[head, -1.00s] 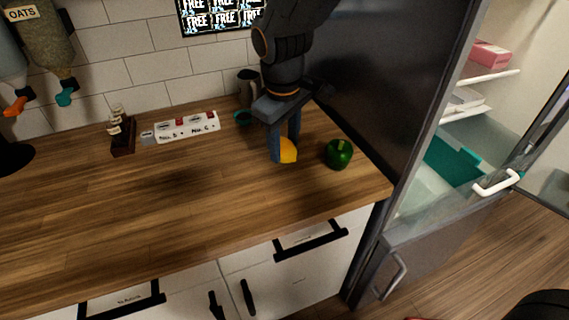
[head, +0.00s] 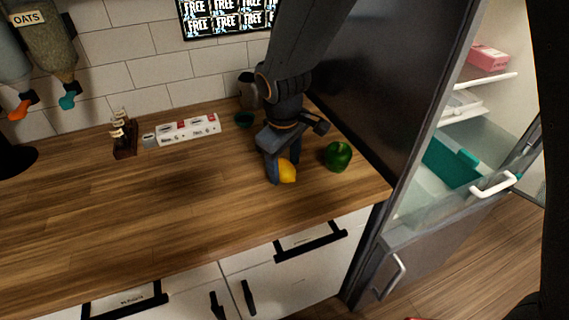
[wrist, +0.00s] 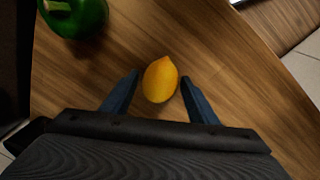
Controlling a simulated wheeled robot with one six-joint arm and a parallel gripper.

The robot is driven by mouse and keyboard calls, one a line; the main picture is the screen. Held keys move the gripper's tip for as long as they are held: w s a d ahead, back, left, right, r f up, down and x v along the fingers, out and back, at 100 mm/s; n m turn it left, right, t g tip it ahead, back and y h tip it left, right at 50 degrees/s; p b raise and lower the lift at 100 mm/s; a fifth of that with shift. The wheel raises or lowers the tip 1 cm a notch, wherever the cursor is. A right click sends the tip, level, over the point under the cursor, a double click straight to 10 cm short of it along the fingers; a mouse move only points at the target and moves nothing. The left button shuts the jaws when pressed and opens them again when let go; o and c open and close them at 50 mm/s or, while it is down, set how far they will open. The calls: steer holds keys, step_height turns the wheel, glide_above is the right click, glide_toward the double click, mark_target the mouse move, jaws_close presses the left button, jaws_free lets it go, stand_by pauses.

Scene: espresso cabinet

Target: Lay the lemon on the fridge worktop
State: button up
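The yellow lemon (head: 287,172) is at the wooden worktop (head: 150,215), left of the green pepper and beside the fridge; it appears to rest on the wood. In the wrist view the lemon (wrist: 160,80) lies between the two blue fingertips of my gripper (wrist: 160,90), with a gap on each side. My gripper (head: 281,168) points down over the lemon and is open. In the head view one finger hides part of the lemon's left side.
A green pepper (head: 338,156) sits close right of the lemon. The fridge (head: 470,180) is open at right. The worktop's left and front are clear.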

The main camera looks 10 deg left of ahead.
mark_target(284, 175)
steer(key=shift+o, duration=0.4)
steer(key=shift+r, duration=0.1)
steer(key=shift+r, duration=0.55)
step_height(284, 175, up, 11)
steer(key=s+b, duration=0.2)
steer(key=s+d+f+m, duration=0.2)
steer(key=d+f+m, duration=0.1)
steer(key=d, duration=0.6)
steer(key=s+d+f+m, duration=0.2)
steer(key=d+f+m, duration=0.2)
steer(key=d, duration=0.6)
steer(key=s+d+f+m, duration=0.2)
steer(key=d+f+m, duration=0.2)
steer(key=d, duration=0.5)
steer(key=shift+s+d+m+g, duration=0.25)
steer(key=shift+s+m+g, duration=0.15)
steer(key=shift+m, duration=0.1)
